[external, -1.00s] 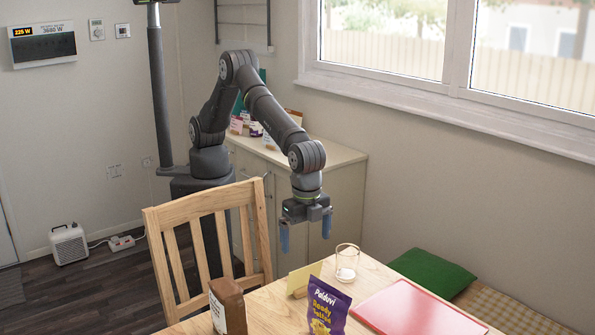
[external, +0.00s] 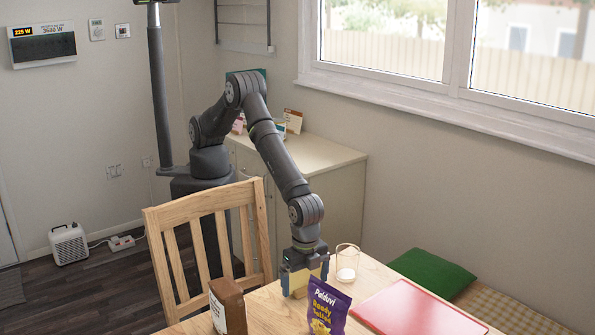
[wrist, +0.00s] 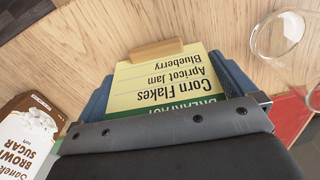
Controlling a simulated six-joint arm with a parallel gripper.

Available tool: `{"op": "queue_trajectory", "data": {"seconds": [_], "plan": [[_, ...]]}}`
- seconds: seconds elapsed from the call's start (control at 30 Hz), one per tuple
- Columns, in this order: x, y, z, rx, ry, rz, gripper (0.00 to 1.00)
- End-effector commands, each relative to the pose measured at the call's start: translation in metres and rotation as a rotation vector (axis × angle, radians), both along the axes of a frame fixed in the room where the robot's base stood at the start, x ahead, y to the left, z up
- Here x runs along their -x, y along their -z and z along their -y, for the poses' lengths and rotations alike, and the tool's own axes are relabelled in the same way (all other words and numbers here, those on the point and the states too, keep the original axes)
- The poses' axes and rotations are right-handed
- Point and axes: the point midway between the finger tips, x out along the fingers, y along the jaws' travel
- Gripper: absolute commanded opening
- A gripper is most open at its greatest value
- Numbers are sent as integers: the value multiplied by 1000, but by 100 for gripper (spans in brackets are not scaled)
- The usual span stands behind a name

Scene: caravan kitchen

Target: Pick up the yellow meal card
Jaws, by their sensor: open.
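The yellow meal card (wrist: 165,82) stands in a small wooden holder (wrist: 157,51) on the table. Its text reads upside down in the wrist view, with a green band at its upper edge. In the wrist view my gripper (wrist: 163,88) is open, with one blue finger on each side of the card. I cannot tell whether either finger touches it.
A drinking glass (external: 347,262) stands close to the right of my gripper. A purple snack bag (external: 327,308) and a brown sugar pack (external: 228,306) stand nearer the camera. A red board (external: 415,308) lies at right. A wooden chair (external: 160,250) is at left.

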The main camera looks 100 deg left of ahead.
Motion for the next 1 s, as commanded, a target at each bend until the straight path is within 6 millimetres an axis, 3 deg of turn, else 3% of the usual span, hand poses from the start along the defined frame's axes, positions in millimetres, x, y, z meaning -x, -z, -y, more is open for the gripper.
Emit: {"op": "queue_trajectory", "data": {"seconds": [0.23, 0.37, 0.77, 1.0], "plan": [[0, 3, 0, 2, 0, 1, 98], [0, 2, 0, 1, 0, 1, 73], [0, -4, 1, 2, 0, 2, 73], [-1, -39, 1, 4, 0, 3, 73]]}}
